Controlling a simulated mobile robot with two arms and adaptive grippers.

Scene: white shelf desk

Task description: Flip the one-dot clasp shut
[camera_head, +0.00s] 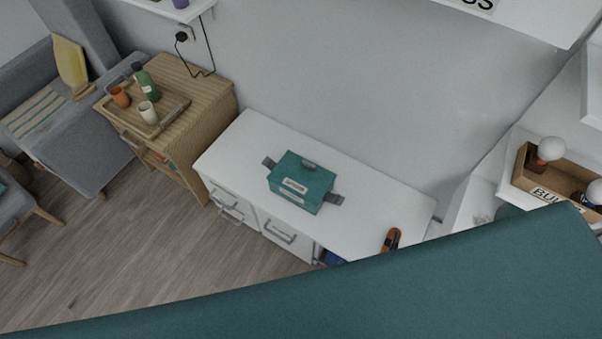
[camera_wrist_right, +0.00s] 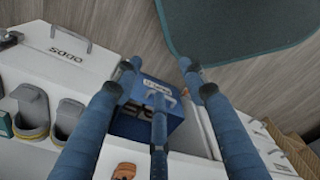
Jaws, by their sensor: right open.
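A teal box (camera_head: 302,182) with a label on its front and a handle on its lid sits on the white desk (camera_head: 247,135) in the head view. A grey clasp (camera_head: 268,162) sticks out at its left end and another grey clasp (camera_head: 334,198) at its right end. Both look swung outward; their dots are too small to read. In the right wrist view, grey looped parts (camera_wrist_right: 32,108) lie beside a teal edge at the far left. My right gripper (camera_wrist_right: 158,75) is open and empty, its blue fingers well right of them. My left gripper is not in view.
An orange tool (camera_head: 391,240) lies on the desk right of the box and shows in the wrist view (camera_wrist_right: 125,171). A blue labelled container (camera_wrist_right: 148,120) is beyond my right fingers. A wooden cabinet (camera_head: 205,115) with a tray stands left.

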